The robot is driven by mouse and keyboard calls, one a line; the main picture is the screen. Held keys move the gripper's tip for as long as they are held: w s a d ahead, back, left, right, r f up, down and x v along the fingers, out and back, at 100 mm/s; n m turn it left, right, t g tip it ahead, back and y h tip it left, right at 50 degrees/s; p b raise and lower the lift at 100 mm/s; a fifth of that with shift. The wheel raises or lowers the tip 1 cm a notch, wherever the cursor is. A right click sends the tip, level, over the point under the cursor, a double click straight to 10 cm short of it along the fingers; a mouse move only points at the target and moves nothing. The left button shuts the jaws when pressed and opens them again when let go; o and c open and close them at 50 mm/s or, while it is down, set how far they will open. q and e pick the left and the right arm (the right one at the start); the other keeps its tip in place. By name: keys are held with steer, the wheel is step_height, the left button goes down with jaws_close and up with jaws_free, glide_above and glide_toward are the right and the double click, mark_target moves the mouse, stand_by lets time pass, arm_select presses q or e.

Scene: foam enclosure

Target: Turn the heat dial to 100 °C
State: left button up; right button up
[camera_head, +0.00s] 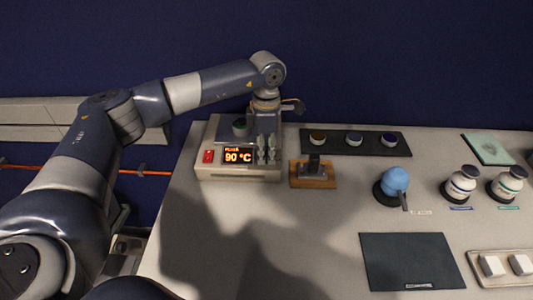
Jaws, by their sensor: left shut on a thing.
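The heating unit (217,169) is a beige box at the back left of the table. Its lit orange display (238,156) reads 90 °C, with a red switch (208,156) to its left. My left arm reaches over from the left and bends down at the unit. My left gripper (267,152) points down at the right part of the unit's front, right of the display. It is shut on the heat dial, which its fingers hide. My right gripper is not in view.
A dark rack (334,148) with several round jars lies right of the unit, behind a wooden block with a dark stand (313,174). A blue ball-shaped object (394,182), two white bottles (459,187), a dark mat (405,255) and a tray (480,257) are farther right. The front-left tabletop is clear.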

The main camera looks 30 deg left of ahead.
mark_target(266, 154)
arm_select(q)
steer(key=shift+m, duration=0.3)
steer(key=o, duration=1.1)
step_height(266, 154, up, 12)
steer(key=shift+r, duration=0.1)
